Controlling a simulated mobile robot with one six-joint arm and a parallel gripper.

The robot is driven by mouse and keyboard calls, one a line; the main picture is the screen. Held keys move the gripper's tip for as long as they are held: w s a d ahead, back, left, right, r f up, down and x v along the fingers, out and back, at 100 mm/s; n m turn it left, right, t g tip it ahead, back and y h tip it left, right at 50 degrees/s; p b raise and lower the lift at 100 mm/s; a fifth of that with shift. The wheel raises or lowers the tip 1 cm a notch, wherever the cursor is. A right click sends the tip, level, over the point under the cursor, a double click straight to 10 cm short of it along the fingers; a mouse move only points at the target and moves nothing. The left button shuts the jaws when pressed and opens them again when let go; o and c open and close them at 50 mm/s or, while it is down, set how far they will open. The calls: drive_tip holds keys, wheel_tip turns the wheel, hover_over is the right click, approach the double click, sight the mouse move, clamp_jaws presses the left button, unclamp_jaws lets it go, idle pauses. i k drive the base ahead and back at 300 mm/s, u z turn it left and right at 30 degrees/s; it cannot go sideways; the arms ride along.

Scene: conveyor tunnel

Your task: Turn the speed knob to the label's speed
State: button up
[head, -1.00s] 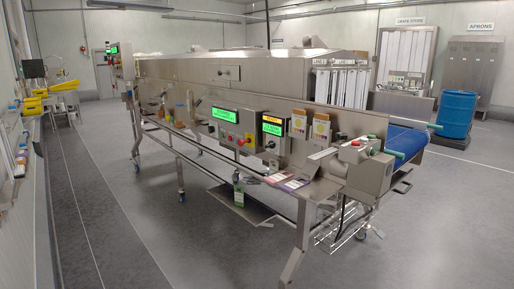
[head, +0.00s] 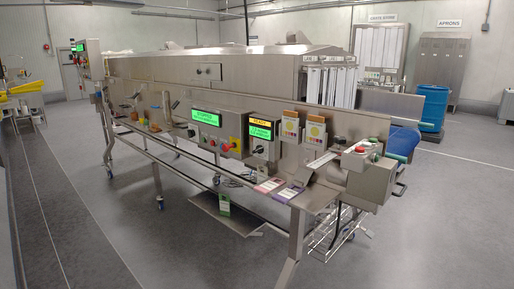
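The long steel tunnel machine (head: 225,72) stands across the head view. On its front panel is a small control box (head: 264,144) with a yellow strip on top and a lit green screen (head: 261,131). A dark knob (head: 258,150) sits below that screen; its pointer direction is too small to read. My gripper is not in view.
A wider control box (head: 212,130) with a green screen and coloured buttons is left of the small one. Coloured booklets (head: 284,191) lie on a shelf below the cards. A blue belt (head: 403,143) ends at right. Grey floor (head: 120,225) in front is open.

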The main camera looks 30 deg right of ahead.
sight(259, 149)
drive_tip(key=u, duration=0.1)
drive_tip(key=i, duration=1.3)
drive_tip(key=u, duration=0.45)
